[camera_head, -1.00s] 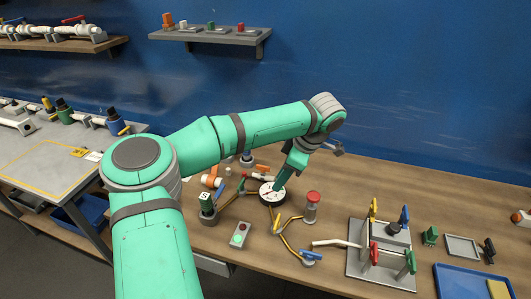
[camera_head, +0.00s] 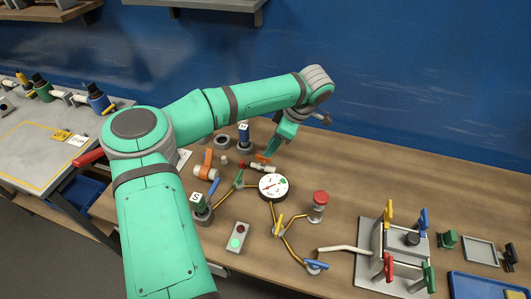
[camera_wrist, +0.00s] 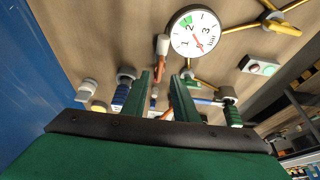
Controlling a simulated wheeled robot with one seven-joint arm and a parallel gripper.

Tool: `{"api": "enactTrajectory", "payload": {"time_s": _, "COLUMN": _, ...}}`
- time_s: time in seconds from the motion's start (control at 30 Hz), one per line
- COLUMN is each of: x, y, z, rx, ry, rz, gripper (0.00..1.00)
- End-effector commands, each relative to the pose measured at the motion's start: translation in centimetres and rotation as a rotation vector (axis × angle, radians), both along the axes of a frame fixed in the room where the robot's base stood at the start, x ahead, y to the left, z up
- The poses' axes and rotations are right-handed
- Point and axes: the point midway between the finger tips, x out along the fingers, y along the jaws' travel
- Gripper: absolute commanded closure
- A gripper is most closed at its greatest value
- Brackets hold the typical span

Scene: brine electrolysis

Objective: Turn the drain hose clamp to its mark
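No clamp is labelled, so I cannot tell for certain which part is the drain hose clamp. A small orange piece (camera_head: 263,157) and a white pipe with a red part (camera_head: 259,167) lie just behind the gauge. My gripper (camera_head: 277,147) is above the bench behind the gauge. In the wrist view my gripper (camera_wrist: 162,82) is open, with its two green fingers apart. Part of an orange object (camera_wrist: 166,115) shows between them, lower down. The gauge (camera_wrist: 195,33) is beyond the fingertips.
A blue bottle-like part (camera_head: 243,136) stands beside my gripper. A valve stand (camera_head: 365,270) is at right. The bench's back right is clear.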

Motion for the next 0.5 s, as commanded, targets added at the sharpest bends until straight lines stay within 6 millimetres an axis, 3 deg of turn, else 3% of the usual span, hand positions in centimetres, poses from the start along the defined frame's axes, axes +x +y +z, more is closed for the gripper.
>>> {"api": "enactTrajectory", "payload": {"time_s": 0.23, "x": 0.4, "y": 1.6, "z": -3.6, "rx": -0.002, "ry": 0.002, "rz": 0.003, "gripper": 0.73}}
{"api": "enactTrajectory", "payload": {"time_s": 0.5, "x": 0.7, "y": 2.2, "z": -4.9, "rx": 0.000, "ry": -0.001, "rz": 0.004, "gripper": 0.73}}
